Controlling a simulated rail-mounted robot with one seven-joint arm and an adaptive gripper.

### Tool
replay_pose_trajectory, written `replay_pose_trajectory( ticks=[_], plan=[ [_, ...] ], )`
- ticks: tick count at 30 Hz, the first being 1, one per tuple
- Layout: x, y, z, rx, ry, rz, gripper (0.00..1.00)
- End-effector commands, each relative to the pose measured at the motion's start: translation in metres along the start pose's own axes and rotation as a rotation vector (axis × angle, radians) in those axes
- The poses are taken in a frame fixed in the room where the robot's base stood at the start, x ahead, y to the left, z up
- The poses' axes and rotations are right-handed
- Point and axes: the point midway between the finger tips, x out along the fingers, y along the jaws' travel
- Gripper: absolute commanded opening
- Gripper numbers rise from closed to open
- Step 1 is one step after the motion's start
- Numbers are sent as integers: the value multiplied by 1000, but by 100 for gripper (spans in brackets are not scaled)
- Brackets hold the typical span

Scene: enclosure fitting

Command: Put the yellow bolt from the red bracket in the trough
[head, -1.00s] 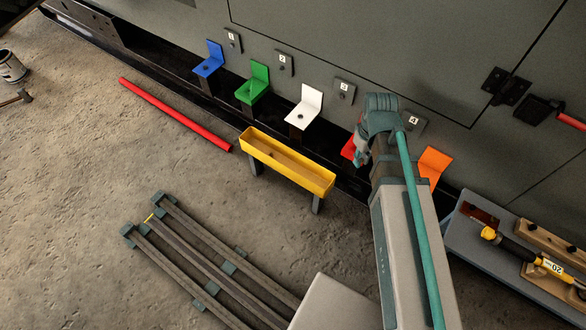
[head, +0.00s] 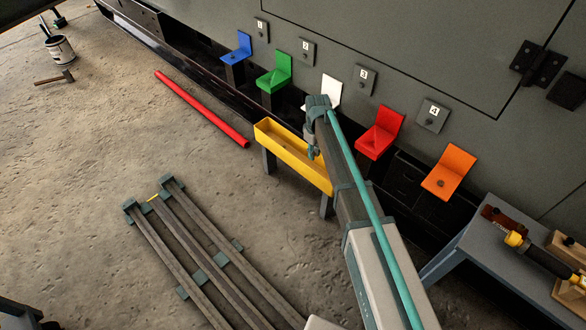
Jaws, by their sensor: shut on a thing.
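The red bracket (head: 381,131) is mounted low on the grey enclosure wall, right of the white one. No yellow bolt shows on it. The yellow trough (head: 287,157) stands on grey legs in front of the brackets; its right end is partly behind my arm. My gripper (head: 313,153) points down over the right part of the trough, left of the red bracket. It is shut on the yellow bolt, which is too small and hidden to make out.
Blue (head: 237,49), green (head: 275,73), white (head: 331,92) and orange (head: 450,171) brackets line the wall. A red pipe (head: 202,108) lies on the floor. A grey bench (head: 486,241) with tools stands at right.

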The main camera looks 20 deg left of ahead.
Motion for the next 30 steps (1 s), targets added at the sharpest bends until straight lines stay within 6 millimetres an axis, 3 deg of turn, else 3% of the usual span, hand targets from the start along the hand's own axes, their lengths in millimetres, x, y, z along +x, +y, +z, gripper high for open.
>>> replay_pose_trajectory(
  ticks=[11, 19, 30],
  plan=[
    [36, 1, -2, -23, 5, 4, 0],
    [76, 2, -2, -22, 5, 4, 0],
    [79, 2, -2, -22, 6, 4, 0]
  ],
)
